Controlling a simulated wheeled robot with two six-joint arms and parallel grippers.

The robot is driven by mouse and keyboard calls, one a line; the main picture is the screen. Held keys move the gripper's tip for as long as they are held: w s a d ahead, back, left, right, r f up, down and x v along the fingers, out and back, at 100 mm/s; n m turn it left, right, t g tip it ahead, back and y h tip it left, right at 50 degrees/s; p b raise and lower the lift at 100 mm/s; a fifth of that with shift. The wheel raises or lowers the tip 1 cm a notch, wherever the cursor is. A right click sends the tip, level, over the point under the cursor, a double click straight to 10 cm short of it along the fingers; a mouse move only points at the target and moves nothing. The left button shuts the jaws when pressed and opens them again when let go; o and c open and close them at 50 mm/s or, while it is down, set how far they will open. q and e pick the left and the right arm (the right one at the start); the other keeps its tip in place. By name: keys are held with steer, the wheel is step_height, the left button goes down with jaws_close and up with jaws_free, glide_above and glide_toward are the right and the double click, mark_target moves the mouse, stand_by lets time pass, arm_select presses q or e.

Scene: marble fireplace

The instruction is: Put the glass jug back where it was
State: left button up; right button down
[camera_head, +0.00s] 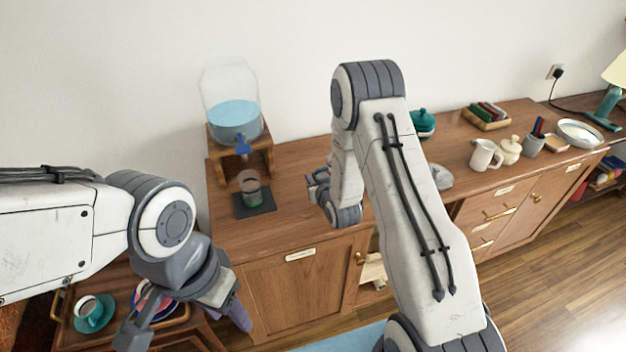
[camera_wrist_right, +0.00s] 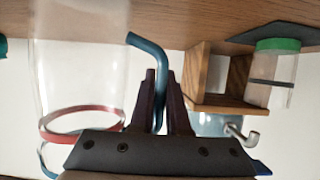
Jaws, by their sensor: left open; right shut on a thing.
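The glass jug (camera_wrist_right: 82,75) is at the left of the right wrist view, clear, with a red band and a blue-teal handle (camera_wrist_right: 150,52). My right gripper (camera_wrist_right: 161,80) is shut on that handle. The jug's far end overlaps the wooden top in this view; I cannot tell whether it touches it. In the head view my right gripper (camera_head: 322,184) is over the cabinet top, right of the water dispenser, and my arm mostly hides the jug.
The water dispenser (camera_head: 235,118) stands on a wooden stand (camera_head: 262,162). A glass (camera_head: 250,184) stands on a dark mat (camera_head: 264,203) before it. A teal pot (camera_head: 422,122), a white mug (camera_head: 485,155) and jars are further right.

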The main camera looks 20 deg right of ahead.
steer(key=shift+f, duration=0.15)
steer(key=c, duration=0.9)
jaws_free()
